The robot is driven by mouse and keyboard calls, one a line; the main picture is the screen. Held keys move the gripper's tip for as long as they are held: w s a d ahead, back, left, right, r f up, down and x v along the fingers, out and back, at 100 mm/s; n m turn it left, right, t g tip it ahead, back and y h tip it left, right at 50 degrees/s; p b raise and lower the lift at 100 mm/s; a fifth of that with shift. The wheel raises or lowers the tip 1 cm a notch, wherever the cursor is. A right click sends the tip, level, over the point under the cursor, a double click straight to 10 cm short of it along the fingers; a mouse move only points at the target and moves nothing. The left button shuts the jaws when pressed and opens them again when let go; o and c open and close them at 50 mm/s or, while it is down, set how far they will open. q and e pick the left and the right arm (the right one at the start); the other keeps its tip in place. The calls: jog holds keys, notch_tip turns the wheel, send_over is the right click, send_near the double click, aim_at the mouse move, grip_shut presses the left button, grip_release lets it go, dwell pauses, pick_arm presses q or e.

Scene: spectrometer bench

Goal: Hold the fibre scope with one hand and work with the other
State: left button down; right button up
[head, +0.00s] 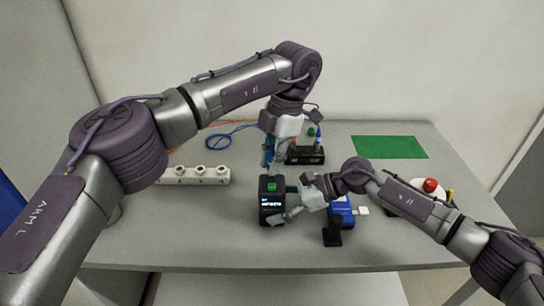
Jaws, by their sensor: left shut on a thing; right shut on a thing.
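A black box-shaped device with a lit screen and a green top button, seemingly the fibre scope (271,203), stands on the table at the middle. My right gripper (281,205) reaches it from the right and is shut on it, one finger low across its front. My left gripper (273,160) points down just behind the device. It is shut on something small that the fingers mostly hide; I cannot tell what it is. A low black box (310,156) with ports on its front stands just right of the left gripper, with green and blue connectors above it.
A white power strip (195,175) lies at the left, with a blue cable (234,136) behind it. A blue item (342,210) and a black stand (332,233) are beside my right wrist. A green mat (390,147) and a red button (430,185) are at the right. The front table is clear.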

pick_arm(q)
jog(key=shift+f, duration=0.4)
jog(key=c, duration=1)
grip_release()
jog(key=v, duration=1.2)
